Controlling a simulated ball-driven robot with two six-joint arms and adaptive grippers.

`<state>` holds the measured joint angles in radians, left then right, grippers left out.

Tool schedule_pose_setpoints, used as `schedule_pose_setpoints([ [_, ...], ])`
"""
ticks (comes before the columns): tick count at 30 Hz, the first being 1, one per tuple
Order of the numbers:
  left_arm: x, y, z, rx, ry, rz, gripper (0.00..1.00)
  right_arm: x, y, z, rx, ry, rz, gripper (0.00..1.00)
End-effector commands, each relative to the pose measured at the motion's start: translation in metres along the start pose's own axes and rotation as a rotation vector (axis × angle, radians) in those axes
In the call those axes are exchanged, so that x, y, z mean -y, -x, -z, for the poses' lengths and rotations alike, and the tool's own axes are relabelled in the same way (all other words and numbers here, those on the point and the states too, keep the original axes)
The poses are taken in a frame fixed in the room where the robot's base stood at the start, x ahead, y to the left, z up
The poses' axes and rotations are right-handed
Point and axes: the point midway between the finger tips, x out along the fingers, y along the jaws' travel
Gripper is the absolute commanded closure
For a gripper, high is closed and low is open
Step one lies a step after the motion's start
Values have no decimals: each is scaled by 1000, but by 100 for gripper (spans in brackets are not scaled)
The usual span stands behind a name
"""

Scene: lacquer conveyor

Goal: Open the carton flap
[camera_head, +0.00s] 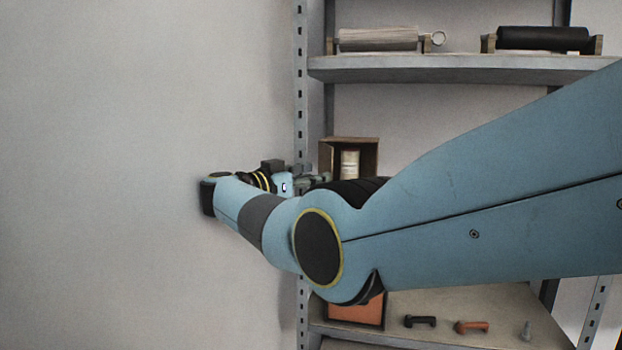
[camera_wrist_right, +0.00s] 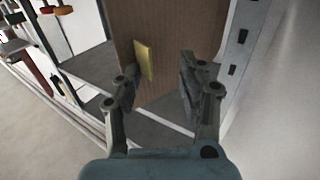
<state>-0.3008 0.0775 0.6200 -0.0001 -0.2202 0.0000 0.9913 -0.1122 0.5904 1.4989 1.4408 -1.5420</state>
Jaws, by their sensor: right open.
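The brown carton (camera_head: 371,157) stands on a shelf in the head view, with a pale can (camera_head: 349,165) visible in its open side. My forearm hides its lower part. In the right wrist view a brown carton panel (camera_wrist_right: 170,30) with a yellow tab (camera_wrist_right: 145,60) stands upright just beyond my fingers; I cannot tell whether this panel is the flap. My right gripper (camera_head: 318,180) is at the carton's left. It also shows in the right wrist view (camera_wrist_right: 158,80), open and empty, its fingertips apart on either side of the tab's lower end. My left gripper is not in view.
A perforated metal post (camera_head: 300,90) stands close left of the carton. The upper shelf (camera_head: 430,70) holds two rollers. The lower shelf (camera_head: 480,305) holds an orange box (camera_head: 356,312) and small handles (camera_head: 471,327). Plain wall fills the left.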

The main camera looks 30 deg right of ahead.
Motion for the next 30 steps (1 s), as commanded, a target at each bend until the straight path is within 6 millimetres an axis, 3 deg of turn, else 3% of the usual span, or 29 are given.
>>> schedule_pose_setpoints([
  [17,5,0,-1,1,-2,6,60,3,0,6,-3,-5,9,73],
  [30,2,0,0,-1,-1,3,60,0,1,82,-2,-8,4,73],
])
